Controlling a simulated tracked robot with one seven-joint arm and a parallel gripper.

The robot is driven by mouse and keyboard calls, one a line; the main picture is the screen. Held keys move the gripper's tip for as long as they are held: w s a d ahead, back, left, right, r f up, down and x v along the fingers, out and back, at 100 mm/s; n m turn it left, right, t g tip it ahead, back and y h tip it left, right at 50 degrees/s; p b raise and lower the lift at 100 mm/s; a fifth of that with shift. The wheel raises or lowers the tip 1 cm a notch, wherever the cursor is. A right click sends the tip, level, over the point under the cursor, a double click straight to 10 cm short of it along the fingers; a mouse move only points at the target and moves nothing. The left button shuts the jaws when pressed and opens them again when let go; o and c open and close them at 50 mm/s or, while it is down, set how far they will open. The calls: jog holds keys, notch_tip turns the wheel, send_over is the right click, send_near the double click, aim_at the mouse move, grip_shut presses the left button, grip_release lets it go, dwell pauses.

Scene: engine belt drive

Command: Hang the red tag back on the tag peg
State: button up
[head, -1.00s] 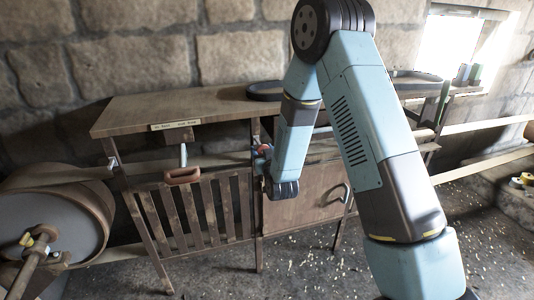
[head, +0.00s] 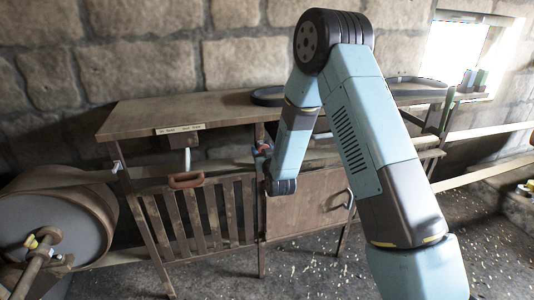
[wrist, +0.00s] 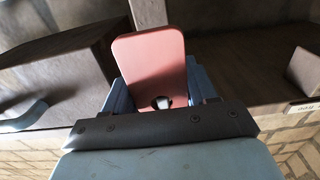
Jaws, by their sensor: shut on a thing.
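The red tag (wrist: 150,62) is a flat rounded plate with a hole near its lower end in the wrist view. My gripper (wrist: 160,92) is shut on it, with a blue finger at each side. Something dark shows in the hole; I cannot tell whether it is the tag peg. In the head view my gripper (head: 263,154) is small, with a bit of the red tag (head: 264,147) showing, in front of the bench post between the slatted guard and the door panel. I cannot make out the tag peg in either view.
The wooden bench (head: 205,108) has a label strip (head: 180,129) on its front edge and a brown-handled lever (head: 186,179) below it. A slatted guard (head: 205,212) and a door panel (head: 310,205) stand under it. A large drum (head: 50,225) is at left.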

jog(key=shift+x, duration=1.75)
jog(key=shift+w+f, duration=0.1)
jog(key=o, duration=1.2)
